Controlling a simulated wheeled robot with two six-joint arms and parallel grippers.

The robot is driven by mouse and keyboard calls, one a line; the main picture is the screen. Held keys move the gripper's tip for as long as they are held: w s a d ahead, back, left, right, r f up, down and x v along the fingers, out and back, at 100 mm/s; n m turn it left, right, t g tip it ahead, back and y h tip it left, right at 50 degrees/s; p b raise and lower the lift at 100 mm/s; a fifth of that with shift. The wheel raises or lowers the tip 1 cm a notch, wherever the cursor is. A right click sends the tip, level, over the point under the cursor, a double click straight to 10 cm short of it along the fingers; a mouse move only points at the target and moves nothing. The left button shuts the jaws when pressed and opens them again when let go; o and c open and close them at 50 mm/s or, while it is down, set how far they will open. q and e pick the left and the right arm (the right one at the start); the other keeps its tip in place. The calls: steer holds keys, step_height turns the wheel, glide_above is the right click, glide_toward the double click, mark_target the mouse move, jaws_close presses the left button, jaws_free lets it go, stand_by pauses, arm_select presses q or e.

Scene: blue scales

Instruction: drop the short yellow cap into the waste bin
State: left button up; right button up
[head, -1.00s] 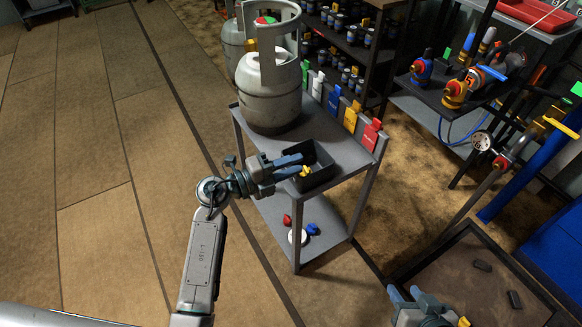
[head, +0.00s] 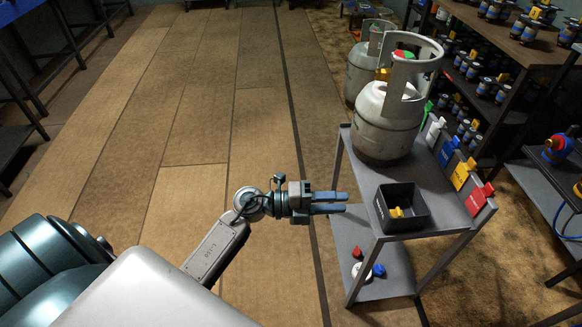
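A small yellow cap (head: 397,212) lies inside the black open-topped bin (head: 415,222) on the upper shelf of a grey cart. Its lower part is hard to make out against the dark inside. My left gripper (head: 343,202) is to the left of the bin, clear of it, beside the cart's left edge. Its two fingers point right with a narrow gap between them, and nothing shows in the gap. My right gripper is not in view.
A grey gas cylinder (head: 387,122) stands behind the bin on the cart (head: 362,184). Coloured tags line the cart's right edge. Red, white and blue pieces lie on the lower shelf. The floor to the left is clear.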

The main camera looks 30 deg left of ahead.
arm_select(q)
steer(key=s+a+r+n+t+y, duration=0.2)
steer(key=a+r+n+t+y, duration=0.35)
steer(key=n+t, duration=0.6)
steer(key=s+a+f+n+g+y, duration=0.25)
steer(key=a+f+n+y, duration=0.2)
steer(key=n+y, duration=0.55)
steer(key=s+d+f+n+g+h, duration=0.2)
steer(key=s+d+f+n+g, duration=0.1)
steer(key=s+f+n+g, duration=0.5)
steer(key=s+f+g, duration=0.1)
steer(key=s+f, duration=0.2)
steer(key=s, duration=0.3)
steer(key=shift+s+f, duration=0.15)
steer(key=shift+s, duration=0.15)
steer(key=shift+w, duration=0.1)
